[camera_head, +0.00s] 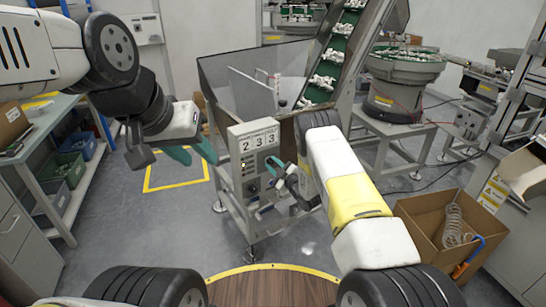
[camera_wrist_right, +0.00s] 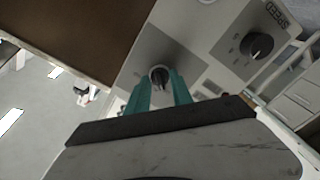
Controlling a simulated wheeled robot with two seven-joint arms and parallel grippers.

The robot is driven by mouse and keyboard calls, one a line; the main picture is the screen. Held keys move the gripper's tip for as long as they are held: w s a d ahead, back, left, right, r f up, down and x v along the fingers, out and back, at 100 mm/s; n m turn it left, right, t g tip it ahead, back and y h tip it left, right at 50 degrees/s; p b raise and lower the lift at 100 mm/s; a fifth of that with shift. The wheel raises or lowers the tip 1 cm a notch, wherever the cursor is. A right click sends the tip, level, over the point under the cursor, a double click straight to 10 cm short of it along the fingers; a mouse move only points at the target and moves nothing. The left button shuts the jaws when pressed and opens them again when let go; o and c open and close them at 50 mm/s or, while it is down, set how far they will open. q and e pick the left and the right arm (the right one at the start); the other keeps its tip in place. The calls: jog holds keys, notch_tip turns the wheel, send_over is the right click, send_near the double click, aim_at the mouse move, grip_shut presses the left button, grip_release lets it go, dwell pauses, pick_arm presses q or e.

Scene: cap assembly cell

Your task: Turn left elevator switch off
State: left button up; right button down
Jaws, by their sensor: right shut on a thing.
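The control box (camera_head: 239,163) of the elevator stands in the middle, with number plates reading 2 3 3 on top and dark knobs on its face. My right gripper (camera_head: 272,172) is at the front of this box. In the right wrist view its teal fingers (camera_wrist_right: 160,88) are shut on a dark rotary switch (camera_wrist_right: 158,75) on a grey plate. A second dark knob (camera_wrist_right: 257,45) marked SPEED sits to its right, apart from the fingers. The lettering at the gripped switch is hard to read. My left gripper (camera_head: 193,154) is open and empty, left of the box.
The metal hopper (camera_head: 224,98) and green inclined conveyor (camera_head: 334,68) rise behind the box. A cardboard box (camera_head: 416,218) with a clear coiled hose stands at the right. Shelves with bins (camera_head: 73,166) stand at the left. Floor is free between shelves and control box.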

jog(key=c, duration=1.1)
grip_release()
jog(key=v, duration=0.8)
jog(key=shift+a, duration=0.1)
jog(key=shift+w, duration=0.1)
